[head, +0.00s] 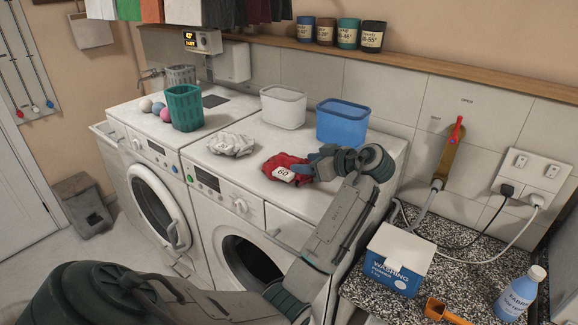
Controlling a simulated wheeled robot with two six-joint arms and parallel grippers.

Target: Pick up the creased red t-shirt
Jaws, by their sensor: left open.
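The creased red t-shirt (271,165) lies in a crumpled heap on top of the right-hand washing machine, near its front edge. A white tag marked 60 lies on its front. My left gripper (307,166) is open at the right end of the red heap, with its fingers pointing left toward it. The fingers overlap the cloth's right edge in the picture, and I cannot tell whether they touch it. My right gripper is not in the head view.
A white crumpled cloth (231,144) lies left of the red one. Behind stand a white bin (284,107) and a blue bin (343,122). A green basket (184,107) and several balls are on the left machine. A washing powder box (397,257) stands on the speckled counter at right.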

